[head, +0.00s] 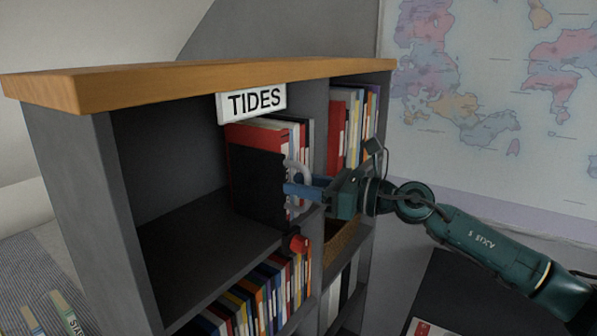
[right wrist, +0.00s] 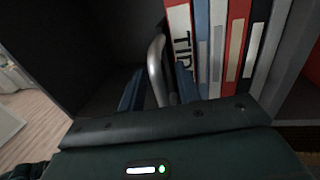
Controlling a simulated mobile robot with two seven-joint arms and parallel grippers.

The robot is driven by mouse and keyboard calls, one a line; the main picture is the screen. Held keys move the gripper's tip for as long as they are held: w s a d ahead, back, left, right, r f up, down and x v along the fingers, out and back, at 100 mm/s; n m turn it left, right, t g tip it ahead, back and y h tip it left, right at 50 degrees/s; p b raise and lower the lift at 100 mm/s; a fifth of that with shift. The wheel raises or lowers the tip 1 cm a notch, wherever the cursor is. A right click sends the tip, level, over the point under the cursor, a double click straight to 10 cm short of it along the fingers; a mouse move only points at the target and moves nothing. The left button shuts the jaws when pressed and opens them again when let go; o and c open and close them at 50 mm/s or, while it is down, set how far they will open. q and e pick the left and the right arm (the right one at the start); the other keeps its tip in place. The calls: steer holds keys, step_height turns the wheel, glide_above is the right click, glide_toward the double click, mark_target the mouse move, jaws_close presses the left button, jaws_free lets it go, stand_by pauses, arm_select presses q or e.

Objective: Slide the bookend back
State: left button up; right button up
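The bookend (head: 258,187) is a black upright plate on the upper left shelf, against the left end of a row of books (head: 270,135). Its pale grey loop handle (head: 293,172) faces out of the shelf. My right gripper (head: 298,190) reaches in from the right to the handle. In the right wrist view, the handle (right wrist: 157,70) stands between the two blue fingers (right wrist: 158,90), with a gap visible on the left side. The fingers are apart, and I see no firm grip. My left gripper is not in view.
The bookcase (head: 75,150) has a wooden top and a TIDES sign (head: 252,102). Left of the bookend the shelf (head: 200,240) is empty. More books (head: 255,300) fill the shelf below.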

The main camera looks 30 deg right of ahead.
steer(key=shift+w+a, duration=0.4)
jaws_close()
stand_by(0.4)
